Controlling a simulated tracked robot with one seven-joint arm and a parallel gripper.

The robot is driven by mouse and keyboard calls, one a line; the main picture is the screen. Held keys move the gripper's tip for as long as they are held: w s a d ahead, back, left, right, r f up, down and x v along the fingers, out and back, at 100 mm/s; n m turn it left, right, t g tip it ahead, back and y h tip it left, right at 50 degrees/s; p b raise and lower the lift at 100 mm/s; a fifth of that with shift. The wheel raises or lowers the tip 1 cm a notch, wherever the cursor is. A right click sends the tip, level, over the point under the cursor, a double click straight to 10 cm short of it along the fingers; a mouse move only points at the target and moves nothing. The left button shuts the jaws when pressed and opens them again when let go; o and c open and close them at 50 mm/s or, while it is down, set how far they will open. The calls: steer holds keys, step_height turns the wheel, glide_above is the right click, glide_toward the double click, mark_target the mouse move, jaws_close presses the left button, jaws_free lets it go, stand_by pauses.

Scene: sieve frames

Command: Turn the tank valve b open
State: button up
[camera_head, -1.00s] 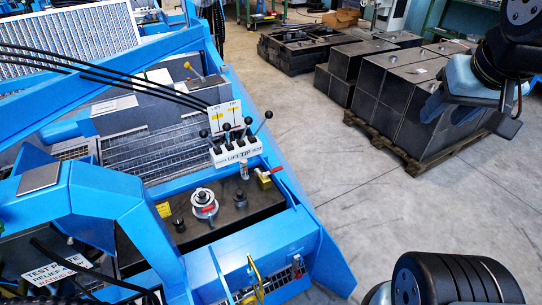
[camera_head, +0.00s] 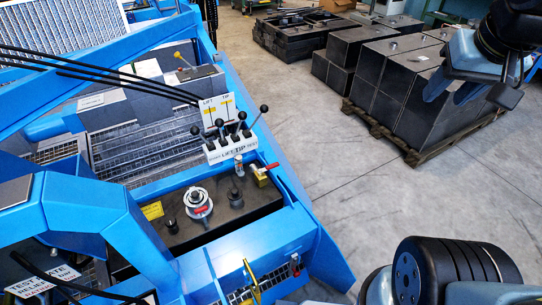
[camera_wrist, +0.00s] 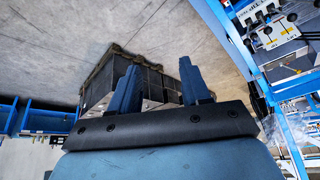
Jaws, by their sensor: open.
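The dark tank top (camera_head: 222,224) lies inside the blue machine frame. A small valve with a red lever and a brass-coloured body (camera_head: 264,174) sits at its right rear edge, the likeliest tank valve b; I see no letter on it. The lever slants, but I cannot tell its open or shut position. A silver cap with a red part (camera_head: 198,204) stands on the tank. My gripper (camera_wrist: 160,66) is open and empty in the wrist view, its two blue fingers apart over the floor and dark blocks.
A bank of black-knobbed levers (camera_head: 232,148) stands close behind the valve; it also shows in the wrist view (camera_wrist: 270,30). A yellow handle (camera_head: 252,282) is at the frame's front. Dark blocks on a pallet (camera_head: 405,150) stand right. Clear floor (camera_head: 310,165) lies between.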

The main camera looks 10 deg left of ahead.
steer(key=w+a+f+m+g+y, duration=0.1)
steer(key=w+a+f+g, duration=0.15)
steer(key=w, duration=0.55)
steer(key=w+a+f+m+g+y, duration=0.15)
steer(key=w+a+f, duration=0.25)
steer(key=w, duration=0.4)
steer(key=w+a+f+g, duration=0.3)
steer(key=w, duration=0.5)
steer(key=w+a+f+m+g+y, duration=0.1)
steer(key=w+a+f+g+y, duration=0.1)
steer(key=w+a+f, duration=0.45)
steer(key=w+a+f+m+g+y, duration=0.15)
steer(key=w+f, duration=0.25)
steer(key=f, duration=0.5)
steer(key=m+g+y, duration=0.5)
steer(key=m+y, duration=0.1)
steer(key=y, duration=0.3)
glide_toward(266, 168)
steer(key=x, duration=0.8)
steer(key=shift+a+f, duration=0.15)
steer(key=shift+a, duration=0.1)
jaws_close()
